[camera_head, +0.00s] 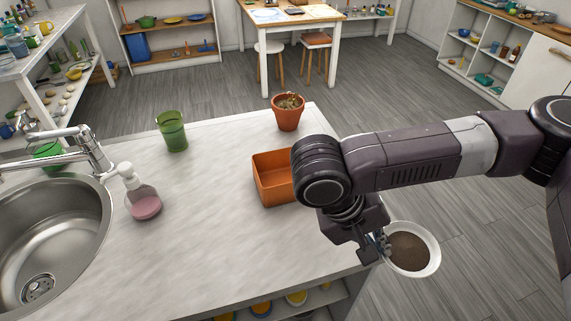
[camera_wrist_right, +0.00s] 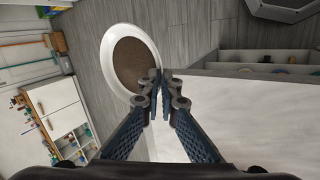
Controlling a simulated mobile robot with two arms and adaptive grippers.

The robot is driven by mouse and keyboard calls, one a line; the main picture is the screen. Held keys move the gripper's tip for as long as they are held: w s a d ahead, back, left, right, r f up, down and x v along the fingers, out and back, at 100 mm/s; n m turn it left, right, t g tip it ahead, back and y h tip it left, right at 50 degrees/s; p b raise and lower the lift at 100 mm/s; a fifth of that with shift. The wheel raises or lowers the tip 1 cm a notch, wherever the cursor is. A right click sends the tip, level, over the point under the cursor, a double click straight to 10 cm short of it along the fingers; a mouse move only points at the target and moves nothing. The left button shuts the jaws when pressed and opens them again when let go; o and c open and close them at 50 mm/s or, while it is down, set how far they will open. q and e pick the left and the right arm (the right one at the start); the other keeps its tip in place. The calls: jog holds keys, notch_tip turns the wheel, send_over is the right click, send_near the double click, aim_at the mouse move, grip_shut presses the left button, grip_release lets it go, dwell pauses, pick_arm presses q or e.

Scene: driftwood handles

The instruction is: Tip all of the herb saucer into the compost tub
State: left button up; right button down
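The herb saucer (camera_head: 434,264) is a round white dish with dark brown contents. My right gripper (camera_head: 383,247) is shut on its rim and holds it out past the counter's right edge, above the floor. The saucer looks roughly level. In the right wrist view the saucer (camera_wrist_right: 108,88) shows beside the closed fingertips (camera_wrist_right: 160,82). An orange rectangular tub (camera_head: 268,185), which fits the compost tub, stands on the counter. My right arm hides its right side, and its inside is only partly seen. My left gripper is not in view.
A terracotta pot (camera_head: 288,118) with a plant stands behind the tub. A green cup (camera_head: 172,132), a pink soap bottle (camera_head: 143,203) and a sink (camera_head: 45,250) are to the left. The counter's front middle (camera_head: 220,255) is clear.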

jog(key=w+a+n, duration=0.1)
jog(key=w+a+r+n+t+p, duration=0.1)
jog(key=a, duration=0.1)
jog(key=w+a+r+n+t+y+p, duration=0.2)
jog(key=w+a+r+n+y+p, duration=0.2)
jog(key=w+n, duration=0.4)
jog(key=w+a+r+n+t+y+p, duration=0.3)
jog(key=w+r+n+p, duration=0.1)
jog(key=w+n, duration=0.4)
jog(key=w+d+r+n+g+y+p, duration=0.2)
jog(key=w+d+n+y+p, duration=0.3)
jog(key=w+n, duration=0.4)
pick_arm(q)
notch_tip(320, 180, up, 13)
jog(key=b, duration=0.1)
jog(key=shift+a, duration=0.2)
pick_arm(e)
jog(key=w+d+f, duration=0.3)
jog(key=f, duration=0.4)
jog(key=shift+f+g+h, duration=0.15)
jog(key=shift+g+h, duration=0.15)
jog(key=shift+g, duration=0.1)
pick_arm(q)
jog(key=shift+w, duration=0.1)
pick_arm(e)
jog(key=shift+d, duration=0.1)
